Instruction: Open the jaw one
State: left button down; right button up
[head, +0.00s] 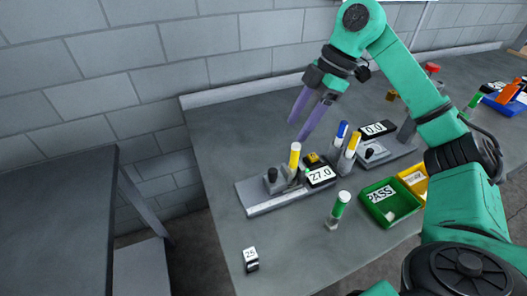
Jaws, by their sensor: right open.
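My right gripper (298,130) hangs above the far part of the grey table, open and empty, its two purple fingers pointing down and left. Below it and apart from it is a grey device (262,200) with a black knob (272,175), a display (320,175) reading 27.0 and a yellow-topped tube (294,157). A second device (392,150) behind it to the right has a display (378,129) reading 0.0. Which part is the jaw I cannot tell for certain. My left gripper is not in view.
A green-topped tube (338,208) stands in front of the near device. A green PASS tray (386,222) and a yellow tray (418,176) lie to the right. Blue-topped (341,131) and yellow-topped (353,143) tubes stand between the devices. A block marked 25 (251,260) sits near the front.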

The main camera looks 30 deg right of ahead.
send_near(274, 171)
jog(key=shift+s+a+f, duration=0.1)
jog(key=shift+s+f, duration=0.25)
jog(key=shift+f, duration=0.15)
jog(key=x, duration=0.5)
jog(key=w+x, duration=0.1)
jog(key=x, duration=0.1)
jog(key=shift+a+f, duration=0.1)
jog(key=shift+f, duration=0.05)
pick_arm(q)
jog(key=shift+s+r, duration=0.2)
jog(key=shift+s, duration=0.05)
pick_arm(e)
jog(key=shift+s+a+f, duration=0.1)
jog(key=shift+a+f, duration=0.05)
jog(key=shift+f, duration=0.25)
jog(key=shift+c, duration=0.4)
grip_shut()
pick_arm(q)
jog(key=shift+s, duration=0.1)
pick_arm(e)
jog(key=shift+r, duration=0.15)
